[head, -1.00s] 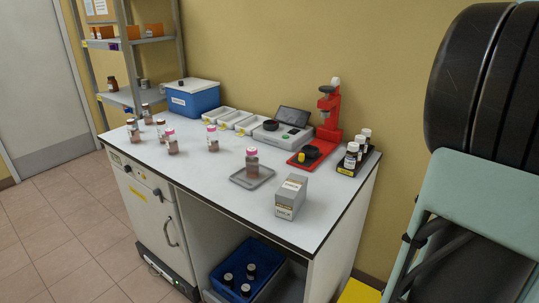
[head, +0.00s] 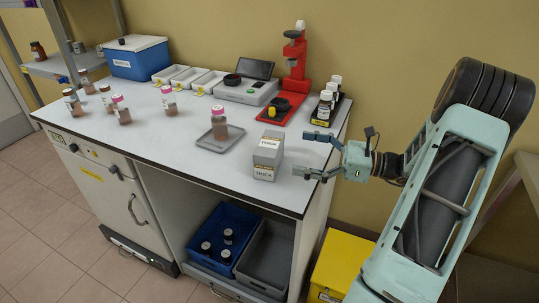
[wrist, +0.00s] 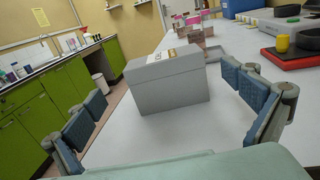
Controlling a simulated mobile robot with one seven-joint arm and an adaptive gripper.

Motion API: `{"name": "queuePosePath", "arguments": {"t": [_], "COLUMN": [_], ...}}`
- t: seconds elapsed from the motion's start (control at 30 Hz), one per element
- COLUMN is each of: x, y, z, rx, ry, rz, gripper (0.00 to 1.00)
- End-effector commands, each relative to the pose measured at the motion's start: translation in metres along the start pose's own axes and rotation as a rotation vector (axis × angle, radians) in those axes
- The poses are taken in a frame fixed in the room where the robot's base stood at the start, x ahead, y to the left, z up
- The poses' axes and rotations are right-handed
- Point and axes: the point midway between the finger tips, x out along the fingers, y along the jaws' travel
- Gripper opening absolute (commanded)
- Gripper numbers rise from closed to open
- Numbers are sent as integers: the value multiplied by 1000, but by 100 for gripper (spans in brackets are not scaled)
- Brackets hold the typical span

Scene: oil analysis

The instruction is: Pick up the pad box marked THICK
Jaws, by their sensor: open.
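The pad box marked THICK (head: 267,158) is a grey box with a white label, standing upright near the front right edge of the white bench top. In the wrist view the box (wrist: 168,86) stands straight ahead between my fingers. My gripper (head: 318,156) is open and empty, just to the right of the box in the head view. In the wrist view its two blue-padded fingers (wrist: 165,115) are spread wide on either side of the box, and neither visibly touches it.
A grey tray (head: 203,144) with a pink-capped bottle (head: 220,122) is left of the box. Several sample bottles stand at the left. Below are a blue crate (head: 208,232) and a yellow bin (head: 338,265).

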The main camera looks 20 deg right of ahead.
Motion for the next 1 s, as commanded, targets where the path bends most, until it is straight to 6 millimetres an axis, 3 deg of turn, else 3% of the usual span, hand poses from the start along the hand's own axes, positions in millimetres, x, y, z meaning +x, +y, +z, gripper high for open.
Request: {"name": "queuePosePath", "arguments": {"t": [0.1,0.37,0.6,0.87,1.0], "x": [21,43,79,84,84], "y": [1,-1,-4,-5,-5], "z": [0,-1,-2,-1,-1], "rx": [-1,-1,-1,-1,-1], "ry": [1,3,4,4,4], "rz": [4,3,6,2,2], "gripper": [100,100,100,100,87]}}
